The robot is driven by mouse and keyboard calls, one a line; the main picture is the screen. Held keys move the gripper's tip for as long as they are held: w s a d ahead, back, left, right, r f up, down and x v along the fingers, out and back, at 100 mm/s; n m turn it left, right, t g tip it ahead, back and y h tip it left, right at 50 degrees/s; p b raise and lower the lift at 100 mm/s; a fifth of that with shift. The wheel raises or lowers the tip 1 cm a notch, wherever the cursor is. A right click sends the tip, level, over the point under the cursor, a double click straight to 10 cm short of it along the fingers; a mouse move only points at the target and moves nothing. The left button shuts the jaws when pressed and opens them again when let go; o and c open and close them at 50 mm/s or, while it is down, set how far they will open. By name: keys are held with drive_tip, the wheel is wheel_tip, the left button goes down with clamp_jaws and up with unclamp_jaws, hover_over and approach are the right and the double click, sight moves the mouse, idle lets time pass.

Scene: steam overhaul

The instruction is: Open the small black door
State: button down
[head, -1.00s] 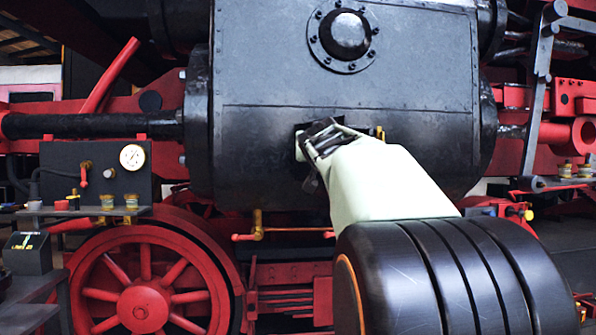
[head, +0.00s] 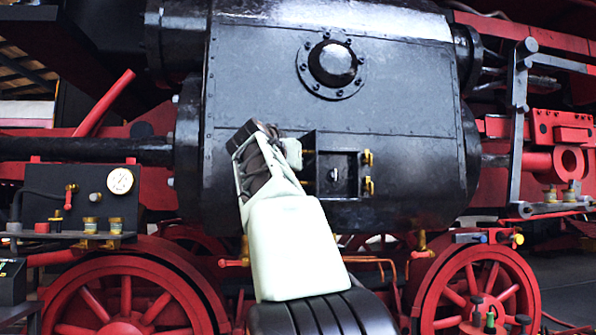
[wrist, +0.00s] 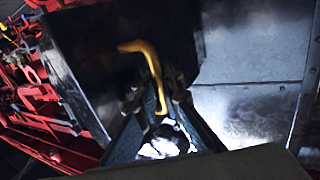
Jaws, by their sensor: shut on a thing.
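In the head view my gripper (head: 258,135) is in front of the lower part of the black cylinder casing, just left of a small square black recess (head: 350,172). The recess has brass fittings on its sides and a small pale fitting inside. In the wrist view my gripper (wrist: 158,95) is closed around a bent yellow handle (wrist: 140,46). Behind the handle is a dark panel, the small black door (wrist: 90,55), which stands out from the casing. My gripper hides much of the door in the head view, so its exact angle cannot be told.
The riveted black casing (head: 255,90) fills the middle, with a round bolted cover (head: 332,64) above. Red wheels (head: 120,300) and brass pipes lie below. A gauge panel (head: 95,195) stands at the left. Red machinery shows left in the wrist view (wrist: 40,100).

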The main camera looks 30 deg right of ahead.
drive_tip(key=w+a+m+g+h+p, duration=0.4)
drive_tip(key=a+m+g+p, duration=0.1)
drive_tip(key=p, duration=0.6)
drive_tip(key=a+g, duration=0.1)
drive_tip(key=a, duration=0.1)
drive_tip(key=shift+w+a+f+h, duration=0.15)
drive_tip(key=shift+a+f+h, duration=0.15)
drive_tip(key=shift+a+h, duration=0.1)
drive_tip(key=shift+f, duration=0.1)
drive_tip(key=c, duration=2.5)
unclamp_jaws()
drive_tip(key=shift+c, duration=0.2)
drive_tip(key=o, duration=0.5)
drive_tip(key=shift+a, duration=0.3)
drive_tip(key=shift+c, duration=0.2)
drive_tip(key=shift+d+r, duration=0.2)
drive_tip(key=shift+r, duration=0.1)
